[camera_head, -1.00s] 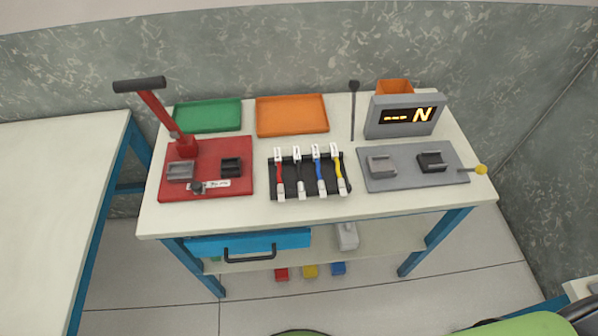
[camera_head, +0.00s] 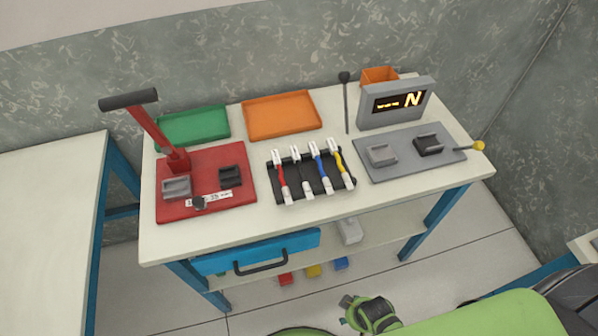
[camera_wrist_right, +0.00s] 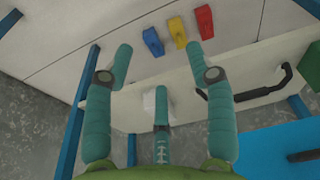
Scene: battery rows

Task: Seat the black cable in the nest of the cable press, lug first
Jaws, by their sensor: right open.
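The black cable (camera_head: 301,170) lies in the dark cable rack (camera_head: 329,184) at the middle of the table, between the red and blue cables, with light pieces at both ends. The red cable press (camera_head: 205,160) stands at the left, its long lever raised. On its base are a grey nest block (camera_head: 177,187) and a black nest block (camera_head: 230,176); both look empty. My right gripper (camera_wrist_right: 160,62) is open and empty in the right wrist view, over the lower shelf side of the table. My left gripper is not in view.
A grey station (camera_head: 398,103) with a lit display and two blocks stands at the right. Green (camera_head: 195,124) and orange (camera_head: 282,115) trays lie behind. A blue drawer (camera_head: 255,252) sits under the tabletop. The front strip of tabletop is clear.

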